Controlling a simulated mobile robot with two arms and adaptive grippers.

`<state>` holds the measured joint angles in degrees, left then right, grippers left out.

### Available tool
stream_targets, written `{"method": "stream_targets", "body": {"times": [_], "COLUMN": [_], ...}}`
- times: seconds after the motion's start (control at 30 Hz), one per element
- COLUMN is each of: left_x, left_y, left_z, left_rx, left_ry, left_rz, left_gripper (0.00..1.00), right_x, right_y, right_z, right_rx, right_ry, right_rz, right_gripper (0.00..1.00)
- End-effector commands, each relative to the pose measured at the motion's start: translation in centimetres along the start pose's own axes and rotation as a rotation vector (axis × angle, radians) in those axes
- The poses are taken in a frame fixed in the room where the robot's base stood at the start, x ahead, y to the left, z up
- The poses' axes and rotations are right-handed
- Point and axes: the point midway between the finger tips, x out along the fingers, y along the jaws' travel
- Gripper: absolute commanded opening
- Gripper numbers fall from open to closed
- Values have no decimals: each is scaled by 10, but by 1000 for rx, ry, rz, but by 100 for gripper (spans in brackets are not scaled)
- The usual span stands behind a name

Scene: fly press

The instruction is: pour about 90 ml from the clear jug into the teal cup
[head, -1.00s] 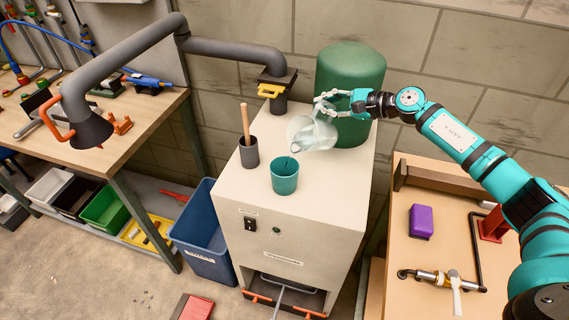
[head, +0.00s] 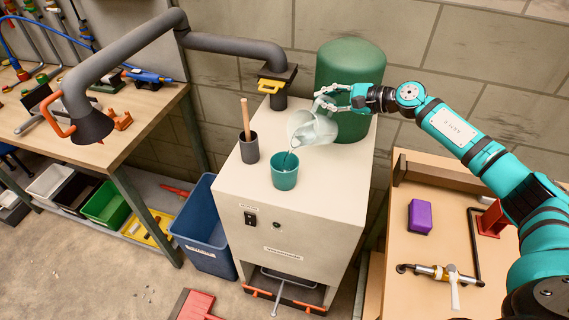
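The clear jug (head: 308,128) is held tilted above the top of the white cabinet, its mouth toward the lower left. My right gripper (head: 326,97) is shut on the jug near its handle side. A thin dark stream runs from the jug's lip down into the teal cup (head: 285,175). The cup stands upright on the cabinet's top, below and left of the jug. The level inside the cup is hard to read. Liquid shows in the jug, but how much I cannot tell. My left gripper is not in view.
A dark pot with a wooden handle (head: 249,150) stands left of the cup. A green tank (head: 350,72) rises close behind the jug. A grey duct (head: 236,52) with a yellow latch is at the back of the cabinet (head: 305,200). A blue bin (head: 203,225) stands on the floor.

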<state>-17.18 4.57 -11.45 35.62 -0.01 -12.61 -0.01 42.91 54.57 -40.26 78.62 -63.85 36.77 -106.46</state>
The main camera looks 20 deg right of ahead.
Motion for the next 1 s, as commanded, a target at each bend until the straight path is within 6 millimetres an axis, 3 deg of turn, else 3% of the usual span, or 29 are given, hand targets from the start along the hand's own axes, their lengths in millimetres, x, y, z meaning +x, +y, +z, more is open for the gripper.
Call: {"method": "stream_targets", "body": {"times": [0.03,0.5,0.6,0.73,1.0], "left_x": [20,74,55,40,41], "left_y": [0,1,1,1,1], "left_z": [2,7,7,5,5], "left_rx": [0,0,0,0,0], "left_ry": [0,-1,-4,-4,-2], "left_rz": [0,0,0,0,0], "left_gripper": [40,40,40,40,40], "right_x": [4,7,-12,-30,-34], "right_y": [7,14,-30,-71,-78], "right_z": [-10,-36,-7,19,17], "right_rx": [17,157,202,271,316], "right_ry": [-11,-91,-130,-176,-194], "right_rz": [-5,-1,-6,-1,12], "right_gripper": [0,0,0,0,0]}}
